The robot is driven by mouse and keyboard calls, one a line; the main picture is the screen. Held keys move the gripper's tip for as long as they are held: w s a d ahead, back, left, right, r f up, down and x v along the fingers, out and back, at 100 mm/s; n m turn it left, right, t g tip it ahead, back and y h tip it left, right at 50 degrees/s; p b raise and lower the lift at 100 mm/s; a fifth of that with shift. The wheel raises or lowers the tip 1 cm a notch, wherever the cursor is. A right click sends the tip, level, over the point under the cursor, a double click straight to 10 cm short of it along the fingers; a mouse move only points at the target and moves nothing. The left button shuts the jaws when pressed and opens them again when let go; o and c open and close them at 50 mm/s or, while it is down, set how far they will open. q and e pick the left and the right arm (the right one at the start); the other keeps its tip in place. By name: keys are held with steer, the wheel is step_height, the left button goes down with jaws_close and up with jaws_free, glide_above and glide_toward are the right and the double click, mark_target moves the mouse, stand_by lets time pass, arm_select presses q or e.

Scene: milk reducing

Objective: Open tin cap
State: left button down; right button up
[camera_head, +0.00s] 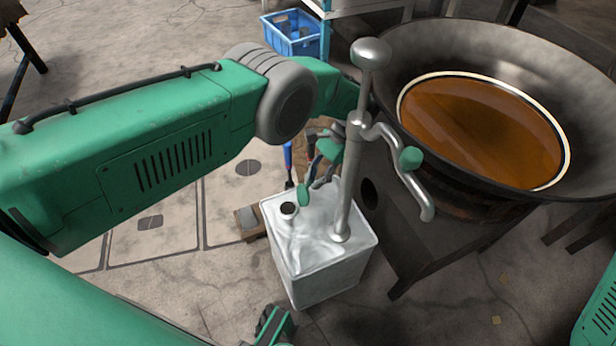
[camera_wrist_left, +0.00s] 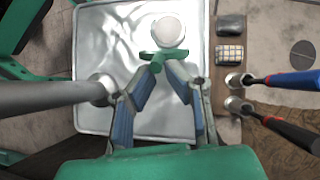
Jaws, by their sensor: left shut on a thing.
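A square silver tin (camera_head: 318,275) stands on the floor, with a round dark opening (camera_head: 289,208) in its top. A metal hand pump (camera_head: 352,175) rises from the same top. My left gripper (camera_head: 304,192) is just above the tin, beside the opening. The head view does not show the cap clearly. My right gripper is not in view.
A large wok (camera_head: 430,60) of brown liquid (camera_head: 480,130) stands to the right on a dark stand. A blue crate (camera_head: 292,35) is at the back. Floor is clear at the front left.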

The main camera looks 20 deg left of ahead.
arm_select(q)
steer(key=shift+s+a+f, duration=0.1)
steer(key=shift+s+f, duration=0.2)
steer(key=shift+s, duration=0.1)
steer(key=c, duration=1.6)
jaws_free()
steer(key=shift+w, duration=0.15)
steer(key=shift+r, duration=0.1)
steer(key=shift+w, duration=0.1)
steer(key=shift+a+r, duration=0.1)
